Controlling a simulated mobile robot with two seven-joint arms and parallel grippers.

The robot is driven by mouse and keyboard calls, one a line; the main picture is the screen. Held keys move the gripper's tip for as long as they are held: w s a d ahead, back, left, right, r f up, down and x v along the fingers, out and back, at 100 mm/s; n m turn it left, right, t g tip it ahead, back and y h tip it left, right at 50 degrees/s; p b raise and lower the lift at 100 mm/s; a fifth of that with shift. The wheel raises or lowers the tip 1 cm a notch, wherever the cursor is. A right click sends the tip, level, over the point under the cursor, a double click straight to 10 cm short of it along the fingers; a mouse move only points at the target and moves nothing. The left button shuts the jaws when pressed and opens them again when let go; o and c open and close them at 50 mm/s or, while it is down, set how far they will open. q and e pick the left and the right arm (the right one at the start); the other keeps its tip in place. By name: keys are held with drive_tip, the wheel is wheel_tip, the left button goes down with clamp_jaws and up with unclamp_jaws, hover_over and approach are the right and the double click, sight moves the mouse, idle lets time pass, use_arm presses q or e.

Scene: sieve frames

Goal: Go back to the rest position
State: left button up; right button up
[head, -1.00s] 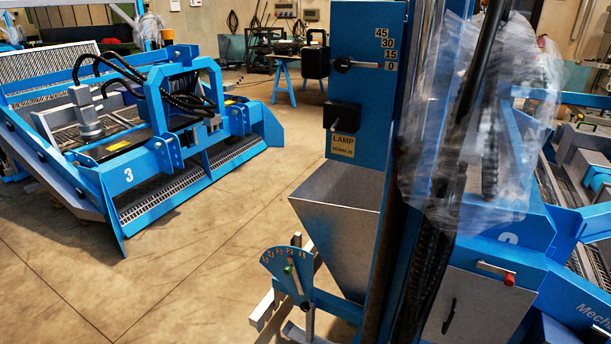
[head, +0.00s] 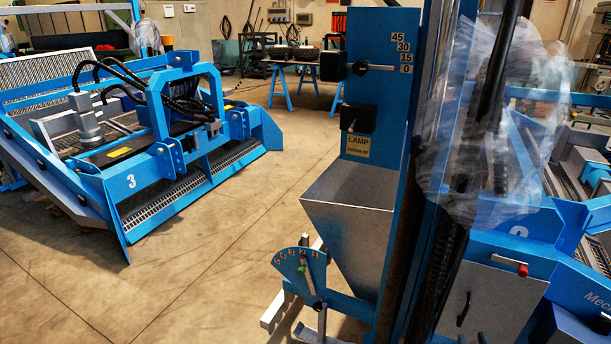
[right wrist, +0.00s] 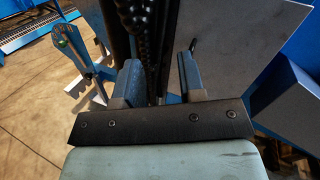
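My right gripper shows in the right wrist view (right wrist: 160,78). Its two blue-grey fingers stand apart, with dark parts of the machine showing behind the gap and nothing clearly held. I cannot make out that gripper in the head view. My left gripper is in no view. The nearby blue machine (head: 400,190) has a grey hopper (head: 350,210), a lever (head: 368,67) beside the 45-30-15-0 scale, pointing near 0, and a lamp switch (head: 355,120). Its blue dial (head: 302,268) also shows at upper left in the right wrist view (right wrist: 66,38).
Crumpled clear plastic (head: 490,130) hangs around dark hoses on the right. A grey door with a red-tipped handle (head: 510,265) is below. A blue machine marked 3 (head: 180,150) stands at left. Open concrete floor (head: 215,245) lies between the machines. A workbench (head: 285,65) is behind.

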drive_tip(key=w+d+r+n+y, duration=0.1)
drive_tip(key=d+r+n+y, duration=0.1)
drive_tip(key=d+r+n, duration=0.3)
drive_tip(key=s+a+f+m+g+y, duration=0.1)
drive_tip(key=s+a+f+m+g, duration=0.4)
drive_tip(key=m, duration=0.6)
drive_tip(key=s+a+f+m+g+y, duration=0.1)
drive_tip(key=s+a+f+m+y, duration=0.1)
drive_tip(key=s+a+m, duration=0.7)
drive_tip(key=s+a+f+m+g+y, duration=0.1)
drive_tip(key=s+a+f+m+g, duration=0.25)
drive_tip(key=m, duration=1.05)
drive_tip(key=w+a+r+m+t+y+b, duration=0.25)
drive_tip(key=a+m+t+b, duration=0.25)
drive_tip(key=a+b, duration=0.75)
use_arm(q)
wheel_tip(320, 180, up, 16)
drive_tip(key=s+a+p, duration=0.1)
drive_tip(key=p, duration=3.3)
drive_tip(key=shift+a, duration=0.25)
use_arm(e)
drive_tip(key=s+d+r+g+h, duration=0.1)
drive_tip(key=r, duration=0.6)
drive_tip(key=s+d+r+g+h, duration=0.1)
drive_tip(key=d+r+g, duration=0.1)
drive_tip(key=r, duration=0.6)
drive_tip(key=shift+s, duration=0.25)
